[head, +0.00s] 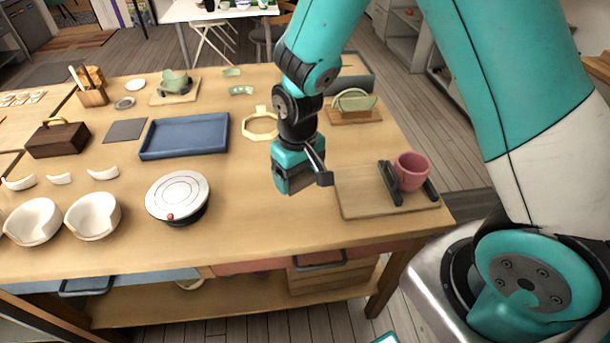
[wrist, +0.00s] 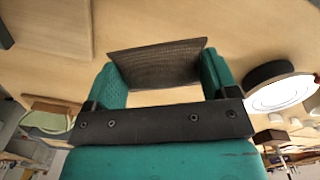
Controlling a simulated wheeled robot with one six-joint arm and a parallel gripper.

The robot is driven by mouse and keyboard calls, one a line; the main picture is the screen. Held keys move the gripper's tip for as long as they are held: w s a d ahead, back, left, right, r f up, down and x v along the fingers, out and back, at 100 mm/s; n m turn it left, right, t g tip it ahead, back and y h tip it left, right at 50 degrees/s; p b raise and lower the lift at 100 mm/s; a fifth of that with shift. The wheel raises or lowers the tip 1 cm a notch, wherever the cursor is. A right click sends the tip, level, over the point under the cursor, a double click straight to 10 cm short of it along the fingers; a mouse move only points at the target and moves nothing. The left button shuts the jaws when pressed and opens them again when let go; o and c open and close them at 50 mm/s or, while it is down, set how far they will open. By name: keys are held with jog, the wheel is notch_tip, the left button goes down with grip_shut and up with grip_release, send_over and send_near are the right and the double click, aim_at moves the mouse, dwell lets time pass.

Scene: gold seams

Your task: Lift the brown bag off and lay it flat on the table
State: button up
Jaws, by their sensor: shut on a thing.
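The brown bag (wrist: 155,65) shows in the wrist view as a flat, dark, woven piece between the two teal fingers of my gripper (wrist: 161,72). My gripper is shut on it. In the head view my gripper (head: 291,182) points down over the middle right of the wooden table (head: 245,215). There only a small dark patch of the bag can be made out at the fingers; the rest is hidden. The bag appears to be held above the table, though its exact height is hard to tell.
A board (head: 365,205) with a pink cup (head: 411,171) between dark blocks lies to the right. A round white-topped turntable (head: 178,197) and a blue tray (head: 185,136) are to the left. Bare tabletop lies between the turntable and the board.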

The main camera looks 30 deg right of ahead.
jog(key=shift+a+f, duration=0.1)
jog(key=shift+a, duration=0.2)
jog(key=b, duration=0.6)
send_over(299, 210)
notch_tip(299, 210, down, 6)
jog(key=shift+w+f, duration=0.1)
jog(key=shift+w, duration=0.05)
jog(key=shift+f+b, duration=0.35)
jog(key=shift+f, duration=0.5)
jog(key=shift+f, duration=0.4)
jog(key=o, duration=1)
jog(key=shift+r, duration=0.1)
jog(key=shift+r+p, duration=3.45)
jog(key=shift+r, duration=0.5)
